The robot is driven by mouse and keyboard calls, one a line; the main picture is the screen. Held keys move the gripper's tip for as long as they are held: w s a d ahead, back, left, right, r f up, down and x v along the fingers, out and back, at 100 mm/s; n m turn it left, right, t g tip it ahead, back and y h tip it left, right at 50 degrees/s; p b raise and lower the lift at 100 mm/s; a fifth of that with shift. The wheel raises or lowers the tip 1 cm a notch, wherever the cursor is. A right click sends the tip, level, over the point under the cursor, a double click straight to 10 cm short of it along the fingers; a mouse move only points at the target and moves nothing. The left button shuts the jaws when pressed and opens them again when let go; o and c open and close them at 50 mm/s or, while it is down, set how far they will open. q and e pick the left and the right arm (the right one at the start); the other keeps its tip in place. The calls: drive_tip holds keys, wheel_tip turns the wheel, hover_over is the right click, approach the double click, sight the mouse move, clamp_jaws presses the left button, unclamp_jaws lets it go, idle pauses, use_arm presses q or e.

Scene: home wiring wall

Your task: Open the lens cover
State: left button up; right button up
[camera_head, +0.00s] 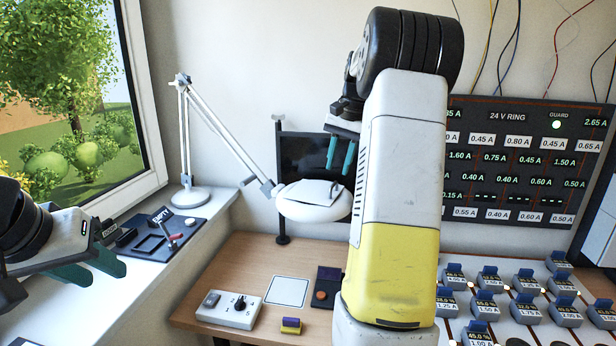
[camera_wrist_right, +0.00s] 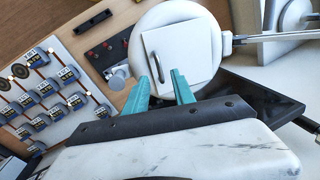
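The lens cover (camera_head: 308,190) is a white square plate on the round white head (camera_head: 303,212) of the desk lamp. In the right wrist view the cover (camera_wrist_right: 200,52) lies across the lamp head (camera_wrist_right: 150,24), with a dark bar handle (camera_wrist_right: 154,66) on its left part. My right gripper (camera_head: 340,166) is above the lamp head's right side, fingers pointing down. In the wrist view its teal fingers (camera_wrist_right: 162,80) are spread and empty, with tips near the handle; contact cannot be told. My left gripper (camera_head: 98,268) is over the window sill at the left, its teal fingers apart and empty.
The lamp's jointed arm (camera_head: 225,135) rises from a base (camera_head: 190,197) on the sill. A dark screen (camera_head: 300,150) stands behind the lamp head. The wooden desk (camera_head: 240,265) holds a white switch box (camera_head: 229,309). Labelled blocks (camera_head: 525,308) fill the right.

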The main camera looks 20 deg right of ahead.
sight(334, 184)
drive_tip(key=shift+w+a+f, duration=0.15)
drive_tip(key=shift+f, duration=0.95)
drive_tip(key=shift+w+a+f, duration=0.1)
drive_tip(key=shift+w+f, duration=0.05)
drive_tip(key=shift+f, duration=0.9)
clamp_jaws()
